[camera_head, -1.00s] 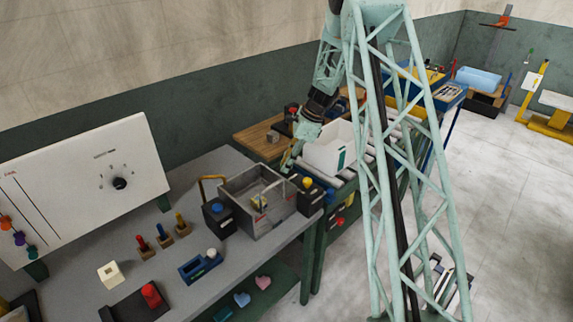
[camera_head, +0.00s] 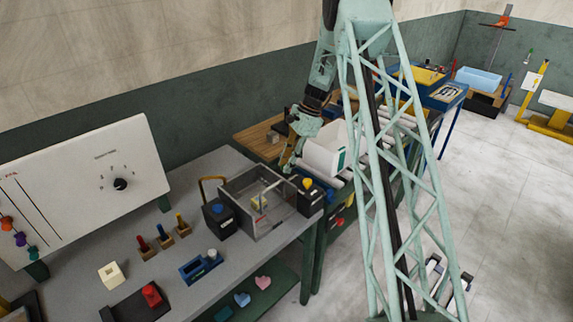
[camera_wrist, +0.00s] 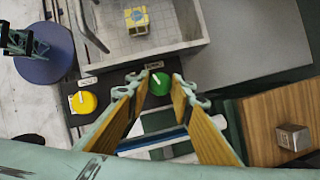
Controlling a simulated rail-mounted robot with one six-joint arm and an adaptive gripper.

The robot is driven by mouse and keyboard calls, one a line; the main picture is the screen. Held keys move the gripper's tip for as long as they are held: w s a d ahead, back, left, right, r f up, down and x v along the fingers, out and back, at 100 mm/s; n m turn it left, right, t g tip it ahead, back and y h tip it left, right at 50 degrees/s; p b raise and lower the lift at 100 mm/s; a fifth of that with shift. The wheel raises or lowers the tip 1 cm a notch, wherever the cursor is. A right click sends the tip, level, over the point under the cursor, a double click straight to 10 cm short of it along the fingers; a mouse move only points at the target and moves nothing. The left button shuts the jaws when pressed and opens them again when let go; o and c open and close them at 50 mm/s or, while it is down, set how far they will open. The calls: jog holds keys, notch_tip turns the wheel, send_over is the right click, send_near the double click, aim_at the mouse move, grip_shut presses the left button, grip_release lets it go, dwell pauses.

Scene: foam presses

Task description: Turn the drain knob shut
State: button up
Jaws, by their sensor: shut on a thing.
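A green knob (camera_wrist: 159,86) with a white pointer line sits on a dark panel beside the basin in the wrist view. Its pointer is tilted, its upper end leaning a little left. My gripper (camera_wrist: 160,80) has its two fingers on either side of this knob and is shut on it. A yellow knob (camera_wrist: 83,102), also with a pale pointer, sits on the same panel to the left. Small labels beside both knobs are too small to read. In the head view my gripper (camera_head: 289,167) is down at the basin's back right corner, and it hides the green knob.
A white bin (camera_head: 322,158) stands close behind my gripper on rollers. A wooden table (camera_wrist: 270,120) with a grey metal cube (camera_wrist: 293,137) lies to the right in the wrist view.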

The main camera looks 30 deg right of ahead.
jog(key=n, duration=0.2)
jog(key=n+g, duration=0.1)
jog(key=n, duration=0.1)
jog(key=n+g, duration=0.1)
jog(key=n, duration=0.1)
jog(key=shift+w+a+h, duration=0.1)
jog(key=shift+w+h, duration=0.15)
jog(key=shift+h, duration=0.15)
jog(key=n+g, duration=0.1)
jog(key=n, duration=0.2)
jog(key=n+g+h, duration=0.1)
jog(key=n, duration=0.3)
jog(key=shift+a+h, duration=0.1)
jog(key=shift+h, duration=0.2)
jog(key=o, duration=0.8)
jog(key=shift+w+r, duration=0.1)
jog(key=shift+w, duration=0.05)
jog(key=v, duration=1.1)
jog(key=shift+w+r, duration=0.25)
jog(key=shift+r, duration=0.1)
